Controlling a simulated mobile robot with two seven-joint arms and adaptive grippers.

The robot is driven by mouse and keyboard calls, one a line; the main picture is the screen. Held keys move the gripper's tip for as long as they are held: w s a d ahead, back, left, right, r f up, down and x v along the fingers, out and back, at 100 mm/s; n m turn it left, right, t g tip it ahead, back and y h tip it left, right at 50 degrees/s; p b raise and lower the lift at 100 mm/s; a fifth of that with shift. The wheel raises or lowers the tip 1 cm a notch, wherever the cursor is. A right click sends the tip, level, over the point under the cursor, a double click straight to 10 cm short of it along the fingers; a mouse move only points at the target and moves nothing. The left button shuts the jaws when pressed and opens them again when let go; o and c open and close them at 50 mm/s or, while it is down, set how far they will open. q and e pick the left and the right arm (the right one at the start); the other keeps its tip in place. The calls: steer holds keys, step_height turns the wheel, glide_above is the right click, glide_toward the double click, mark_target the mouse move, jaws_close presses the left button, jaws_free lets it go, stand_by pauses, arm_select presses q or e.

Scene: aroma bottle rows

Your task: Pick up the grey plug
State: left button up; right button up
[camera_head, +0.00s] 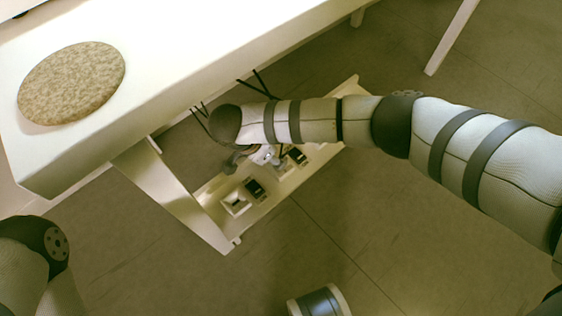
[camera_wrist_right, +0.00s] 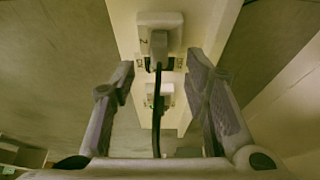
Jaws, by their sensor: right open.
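The grey plug (camera_wrist_right: 158,45) sits in a white socket block (camera_wrist_right: 172,22) on a pale board in the right wrist view. A black cable runs from it down the picture. My right gripper (camera_wrist_right: 160,72) is open, with one finger on each side of the plug and cable and a gap on both sides. In the head view my right gripper (camera_head: 256,161) is over the low pale board (camera_head: 285,187), and my arm hides part of that area. My left gripper is out of view.
A second white block (camera_wrist_right: 166,95) is on the board below the plug in the wrist view. In the head view, a white table (camera_head: 200,60) with a round speckled mat (camera_head: 72,83) stands above the board. Its slanted leg (camera_head: 170,190) is close by. Open floor lies in front.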

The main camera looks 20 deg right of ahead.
steer(key=b+x, duration=0.2)
steer(key=x, duration=0.3)
steer(key=shift+d+f, duration=0.15)
steer(key=shift+d, duration=0.05)
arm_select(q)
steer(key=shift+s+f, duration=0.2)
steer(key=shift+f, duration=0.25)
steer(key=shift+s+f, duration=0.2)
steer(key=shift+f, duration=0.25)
arm_select(e)
jaws_close()
step_height(320, 180, up, 4)
steer(key=shift+w+f+p, duration=0.15)
steer(key=shift+f+p, duration=0.1)
steer(key=shift+p, duration=0.5)
arm_select(q)
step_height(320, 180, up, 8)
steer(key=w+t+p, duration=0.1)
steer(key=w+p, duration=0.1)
steer(key=p, duration=0.6)
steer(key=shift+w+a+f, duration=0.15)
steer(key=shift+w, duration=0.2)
arm_select(e)
steer(key=s+a+r, duration=0.2)
steer(key=s+r, duration=0.7)
steer(key=s, duration=0.5)
steer(key=shift+a+r, duration=0.25)
steer(key=shift+r, duration=0.1)
